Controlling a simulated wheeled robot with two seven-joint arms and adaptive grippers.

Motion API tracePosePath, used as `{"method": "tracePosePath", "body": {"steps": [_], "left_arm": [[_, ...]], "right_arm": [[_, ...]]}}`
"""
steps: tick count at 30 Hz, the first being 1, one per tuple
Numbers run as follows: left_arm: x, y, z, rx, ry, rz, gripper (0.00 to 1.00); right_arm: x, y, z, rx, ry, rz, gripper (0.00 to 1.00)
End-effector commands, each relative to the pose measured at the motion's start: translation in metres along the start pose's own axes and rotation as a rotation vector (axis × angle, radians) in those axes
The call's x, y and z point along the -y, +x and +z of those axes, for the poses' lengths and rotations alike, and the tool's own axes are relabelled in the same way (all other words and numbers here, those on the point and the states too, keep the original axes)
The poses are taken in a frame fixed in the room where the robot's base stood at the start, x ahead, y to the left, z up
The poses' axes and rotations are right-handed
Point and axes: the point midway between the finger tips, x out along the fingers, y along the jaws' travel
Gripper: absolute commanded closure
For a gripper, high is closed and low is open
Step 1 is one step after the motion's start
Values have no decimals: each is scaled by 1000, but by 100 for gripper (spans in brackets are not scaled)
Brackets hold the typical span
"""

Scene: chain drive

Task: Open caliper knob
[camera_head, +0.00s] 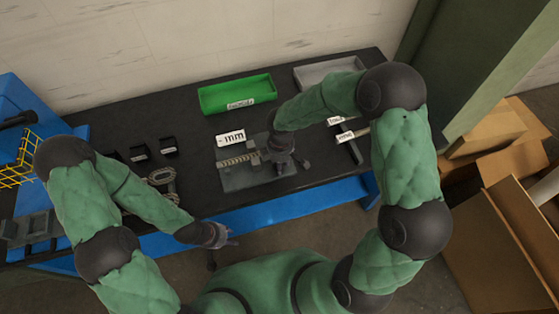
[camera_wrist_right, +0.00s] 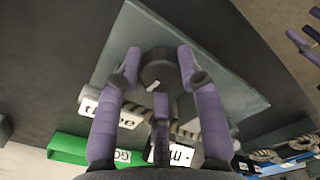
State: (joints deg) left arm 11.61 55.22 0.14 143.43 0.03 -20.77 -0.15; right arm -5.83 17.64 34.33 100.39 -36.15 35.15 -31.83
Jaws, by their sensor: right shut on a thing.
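A grey caliper plate (camera_head: 240,180) lies on the black table, with a chain strip (camera_head: 238,158) across it. My right gripper (camera_head: 280,163) is over the plate's right part. In the right wrist view a dark round knob (camera_wrist_right: 158,68) with a small pale mark stands on the plate (camera_wrist_right: 222,88). My right gripper's purple fingers (camera_wrist_right: 160,85) are shut on the knob from its sides. My left gripper (camera_head: 222,243) hangs in front of the table's front edge, away from the plate; its finger opening is too small to make out.
A green tray (camera_head: 237,92) and a grey tray (camera_head: 328,72) stand at the back. Labelled tools (camera_head: 350,145) lie right of the plate. A loose chain (camera_head: 162,180) and black blocks (camera_head: 168,146) lie left. Cardboard boxes (camera_head: 505,215) are on the floor at right.

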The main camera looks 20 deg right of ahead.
Motion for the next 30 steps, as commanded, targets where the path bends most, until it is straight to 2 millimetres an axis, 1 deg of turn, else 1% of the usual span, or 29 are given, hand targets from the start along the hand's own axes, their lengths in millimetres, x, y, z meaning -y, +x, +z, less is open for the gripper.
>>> {"method": "tracePosePath", "body": {"steps": [1,9,26,27,29,30], "left_arm": [[-1,-3,0,0,0,0,60],[-3,-9,0,0,0,0,60],[-4,-10,0,0,0,0,60],[-3,-10,0,0,0,0,60],[-3,-10,0,0,0,0,60],[-3,-10,0,0,0,0,60]], "right_arm": [[6,3,5,15,-27,-18,94],[5,4,5,13,-130,-16,95],[3,4,5,12,-160,-13,95],[3,4,5,12,-160,-13,57],[3,4,5,12,-159,-12,40],[3,3,5,11,-159,-11,39]]}}
